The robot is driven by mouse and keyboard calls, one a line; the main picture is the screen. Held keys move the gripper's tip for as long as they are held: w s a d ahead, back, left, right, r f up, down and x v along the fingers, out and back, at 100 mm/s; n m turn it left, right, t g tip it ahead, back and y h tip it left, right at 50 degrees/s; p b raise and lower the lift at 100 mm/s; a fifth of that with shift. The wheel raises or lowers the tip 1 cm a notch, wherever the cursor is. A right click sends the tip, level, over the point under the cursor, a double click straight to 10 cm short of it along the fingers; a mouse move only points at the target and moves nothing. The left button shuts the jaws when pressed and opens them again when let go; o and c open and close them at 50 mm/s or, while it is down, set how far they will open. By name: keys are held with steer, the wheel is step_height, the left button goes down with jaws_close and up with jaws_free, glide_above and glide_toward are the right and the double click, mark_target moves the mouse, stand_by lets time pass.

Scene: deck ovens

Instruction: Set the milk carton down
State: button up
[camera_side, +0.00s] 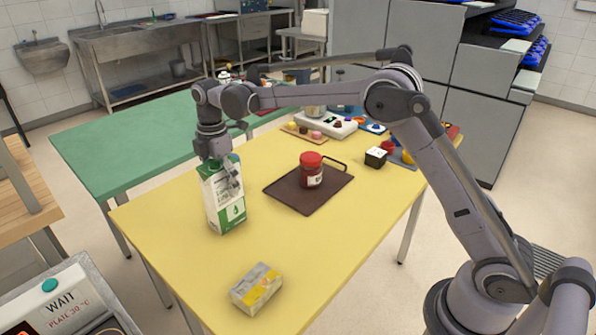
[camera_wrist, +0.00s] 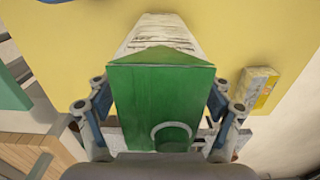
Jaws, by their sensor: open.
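The milk carton (camera_side: 226,207), white with green print and a green top, stands upright on the yellow table (camera_side: 180,258) near its left edge in the side view. My gripper (camera_side: 222,170) is over the carton's top, with a finger along its near face. In the wrist view the carton's green top (camera_wrist: 160,95) fills the middle. My gripper (camera_wrist: 160,112) has a finger on each side of it, and the jaws are open. Whether either finger still touches the carton I cannot tell.
A dark tray (camera_side: 283,193) holds a red-lidded jar (camera_side: 311,170) right of the carton. A yellow-and-grey box (camera_side: 257,288) lies toward the front. Small items crowd the table's back. A green table (camera_side: 120,150) stands behind. The yellow surface between carton and box is clear.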

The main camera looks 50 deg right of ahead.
step_height(320, 180, up, 12)
steer(key=shift+f, duration=0.15)
steer(key=shift+s+d+r, duration=0.1)
steer(key=shift+s+r, duration=0.1)
steer(key=shift+r, duration=0.2)
steer(key=s+d+r+m+t, duration=0.1)
steer(key=s+d+m+t, duration=0.1)
steer(key=s+m, duration=0.4)
steer(key=s+d+r+m+t, duration=0.2)
steer(key=s+d+m, duration=0.1)
steer(key=s, duration=0.5)
steer(key=s+d+f+m+t, duration=0.2)
steer(key=s+f+m, duration=0.7)
steer(key=s, duration=0.6)
steer(key=shift+d+f+t, duration=0.4)
steer(key=shift+f+t, duration=0.2)
steer(key=shift+f, duration=0.35)
